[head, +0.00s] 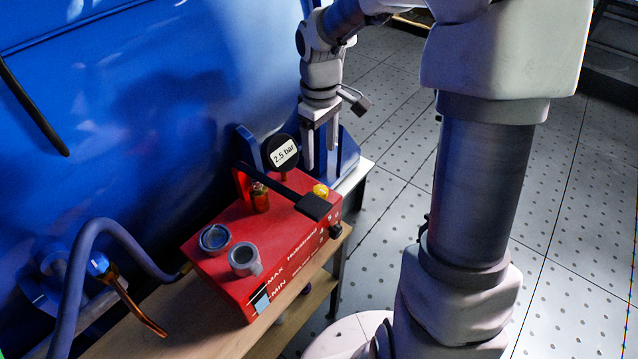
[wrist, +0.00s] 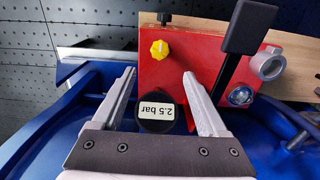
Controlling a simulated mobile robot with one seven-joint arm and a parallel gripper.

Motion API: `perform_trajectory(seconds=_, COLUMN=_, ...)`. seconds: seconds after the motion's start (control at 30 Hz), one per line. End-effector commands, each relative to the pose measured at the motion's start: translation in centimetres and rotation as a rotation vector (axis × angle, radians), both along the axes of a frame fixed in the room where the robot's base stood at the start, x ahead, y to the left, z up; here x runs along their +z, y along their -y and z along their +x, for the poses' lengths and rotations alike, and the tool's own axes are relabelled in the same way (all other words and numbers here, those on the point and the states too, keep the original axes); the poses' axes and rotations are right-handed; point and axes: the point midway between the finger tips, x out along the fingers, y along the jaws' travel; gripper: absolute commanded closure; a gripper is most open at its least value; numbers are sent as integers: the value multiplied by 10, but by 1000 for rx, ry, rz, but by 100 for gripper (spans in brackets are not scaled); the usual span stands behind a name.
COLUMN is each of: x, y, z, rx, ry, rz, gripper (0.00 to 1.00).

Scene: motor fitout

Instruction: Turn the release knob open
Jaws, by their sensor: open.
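A yellow lobed knob (head: 321,190), which looks like the release knob, sits on top of the red pump unit (head: 214,268) near its right end. It also shows in the wrist view (wrist: 160,49), with a small dark mark on it, just beyond my fingertips. My gripper (head: 320,160) is open and empty, fingers pointing down, behind and above the knob. In the wrist view my gripper (wrist: 159,75) has its fingers either side of the line to the knob, not touching it.
A round gauge reading "2.5 bar" (head: 284,152) stands close to my fingers. A black lever (head: 290,190) runs along the unit. An open filler neck (head: 244,260) and a hose (head: 130,245) are at the left. The unit sits on a wooden bench (head: 180,330).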

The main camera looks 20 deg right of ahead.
Motion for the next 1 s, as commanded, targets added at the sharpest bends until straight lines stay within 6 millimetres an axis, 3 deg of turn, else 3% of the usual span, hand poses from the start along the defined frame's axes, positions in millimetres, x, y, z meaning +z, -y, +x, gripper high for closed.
perform_trajectory(seconds=0.03, x=-14, y=0, z=-1, rx=2, ry=-5, rz=0, gripper=24)
perform_trajectory(seconds=0.3, x=-73, y=0, z=-1, rx=0, ry=-4, rz=1, gripper=24)
perform_trajectory(seconds=0.5, x=-103, y=0, z=-1, rx=0, ry=-2, rz=0, gripper=24)
perform_trajectory(seconds=0.7, x=-116, y=0, z=0, rx=0, ry=1, rz=-1, gripper=24)
perform_trajectory(seconds=0.97, x=-117, y=0, z=0, rx=0, ry=1, rz=0, gripper=24)
perform_trajectory(seconds=1.0, x=-116, y=0, z=0, rx=0, ry=1, rz=0, gripper=27)
